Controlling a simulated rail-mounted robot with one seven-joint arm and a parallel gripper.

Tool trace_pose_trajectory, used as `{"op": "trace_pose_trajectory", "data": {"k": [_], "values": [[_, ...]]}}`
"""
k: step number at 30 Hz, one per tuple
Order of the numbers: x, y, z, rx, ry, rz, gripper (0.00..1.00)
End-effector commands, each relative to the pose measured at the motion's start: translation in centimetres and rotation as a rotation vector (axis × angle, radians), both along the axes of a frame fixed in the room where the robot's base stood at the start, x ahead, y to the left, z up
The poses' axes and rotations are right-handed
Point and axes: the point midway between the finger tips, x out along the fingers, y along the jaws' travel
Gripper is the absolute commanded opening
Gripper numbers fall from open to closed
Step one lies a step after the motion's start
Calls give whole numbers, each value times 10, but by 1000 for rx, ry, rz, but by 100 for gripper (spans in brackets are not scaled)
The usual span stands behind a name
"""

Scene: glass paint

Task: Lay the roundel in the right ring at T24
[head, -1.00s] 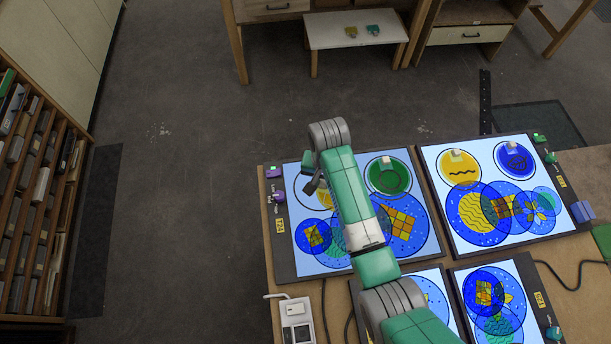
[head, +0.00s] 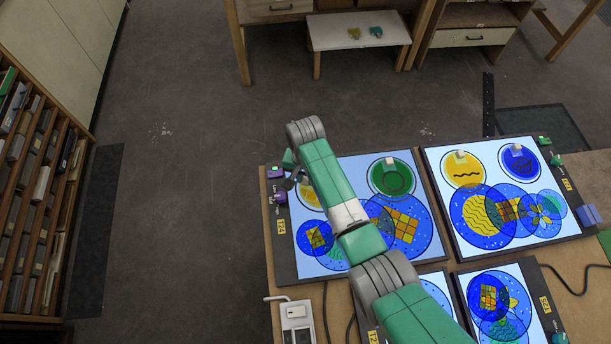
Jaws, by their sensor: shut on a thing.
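My arm reaches across the left lit panel (head: 360,160), tagged with a yellow label that seems to read T24 (head: 281,226). My gripper (head: 290,184) is at this panel's left edge, beside a purple knob (head: 281,198). It is small and dark here, and seems to be shut on that knob, though the contact is not clear. A yellow roundel (head: 308,198) sits in the panel's left ring, partly hidden by my arm. A green roundel (head: 391,177) with a pale grip sits in its right ring.
The right panel (head: 433,160) has a yellow roundel (head: 463,172) and a blue roundel (head: 518,161) in its rings. Two smaller panels lie in front, one partly behind my arm. A white device (head: 296,315) and cables lie at the front left. Open floor is to the left.

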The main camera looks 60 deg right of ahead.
Motion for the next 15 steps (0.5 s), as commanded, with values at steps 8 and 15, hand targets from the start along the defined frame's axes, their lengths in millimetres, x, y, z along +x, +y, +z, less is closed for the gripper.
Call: {"op": "trace_pose_trajectory", "data": {"k": [8, 15], "values": [[0, 0, -1, 0, 0, 0, 41], [1, 0, 9, -2, -2, 1, 41]]}}
